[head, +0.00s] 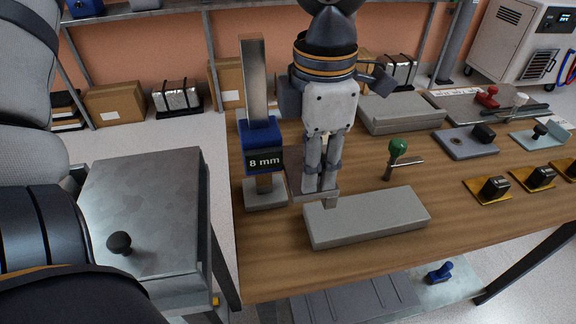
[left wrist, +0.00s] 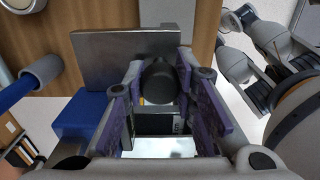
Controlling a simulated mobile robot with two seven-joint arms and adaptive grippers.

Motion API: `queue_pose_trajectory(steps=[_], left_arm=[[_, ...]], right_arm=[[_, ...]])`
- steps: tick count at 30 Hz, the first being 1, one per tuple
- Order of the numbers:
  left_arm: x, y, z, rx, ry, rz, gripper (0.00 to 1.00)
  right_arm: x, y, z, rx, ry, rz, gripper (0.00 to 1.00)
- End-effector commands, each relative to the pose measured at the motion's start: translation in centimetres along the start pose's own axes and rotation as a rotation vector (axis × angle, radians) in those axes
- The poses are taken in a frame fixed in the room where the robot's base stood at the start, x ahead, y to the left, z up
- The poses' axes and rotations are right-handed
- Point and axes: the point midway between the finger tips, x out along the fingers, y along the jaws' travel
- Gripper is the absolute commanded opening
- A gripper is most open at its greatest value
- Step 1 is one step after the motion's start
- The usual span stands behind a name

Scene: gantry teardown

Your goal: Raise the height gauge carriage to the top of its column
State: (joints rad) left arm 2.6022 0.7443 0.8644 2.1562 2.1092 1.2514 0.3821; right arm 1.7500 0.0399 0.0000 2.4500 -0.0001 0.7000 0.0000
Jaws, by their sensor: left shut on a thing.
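The height gauge stands on the left of the bench in the head view. Its upright column (head: 254,75) rises from a grey base (head: 265,194). The blue carriage (head: 258,137), with a display reading 8 mm, sits low on the column. My left gripper (head: 319,190) points down just right of the carriage. In the left wrist view, its purple-lined fingers (left wrist: 160,100) are closed around a dark round knob (left wrist: 159,82). A blue block, apparently the carriage (left wrist: 84,122), lies beside the fingers. The knob's attachment is hidden. My right gripper is not visible.
A long grey block (head: 375,222) lies right of my left gripper. Behind it stand a green-knobbed handle (head: 398,148) and a grey slab (head: 405,115). A steel cabinet (head: 140,200) with a dark knob stands left of the bench. Above the column looks clear.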

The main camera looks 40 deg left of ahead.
Motion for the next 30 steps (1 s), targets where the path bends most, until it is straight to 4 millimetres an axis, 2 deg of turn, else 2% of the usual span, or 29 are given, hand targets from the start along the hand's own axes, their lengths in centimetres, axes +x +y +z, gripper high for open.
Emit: queue_pose_trajectory(steps=[30], left_arm=[[-4.3,0.0,0.1,0.000,-0.007,0.003,0.00]], right_arm=[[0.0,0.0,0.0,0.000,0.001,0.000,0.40]])
